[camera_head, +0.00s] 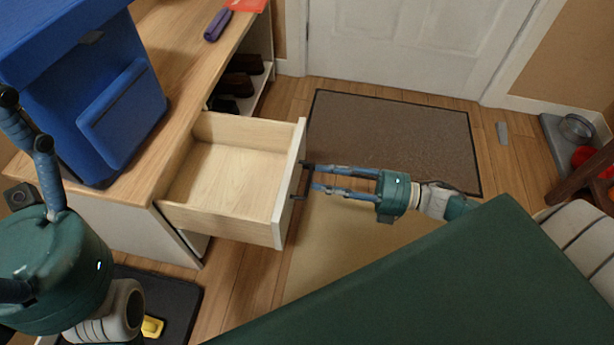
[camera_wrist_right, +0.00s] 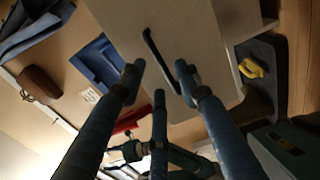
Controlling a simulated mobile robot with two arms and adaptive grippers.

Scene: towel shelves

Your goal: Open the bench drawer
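The bench drawer (camera_head: 226,180) is pulled well out of the wooden bench (camera_head: 178,50) and looks empty. Its pale front has a dark bar handle (camera_head: 302,181), which also shows in the right wrist view (camera_wrist_right: 158,60). My right gripper (camera_head: 311,177) is at the drawer front, by the handle. In the right wrist view its fingers (camera_wrist_right: 160,82) are spread apart, with the handle lying between and just beyond their tips. Whether any finger touches the handle is unclear. My left gripper (camera_head: 25,145) is at the left edge with its fingers spread and nothing in them.
A blue box (camera_head: 85,85) stands on the bench, with a purple item (camera_head: 217,25) farther along. Shoes (camera_head: 238,85) sit in the open shelf. A brown doormat (camera_head: 395,130) lies before the white door (camera_head: 400,40). A black tray (camera_head: 165,300) is on the floor.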

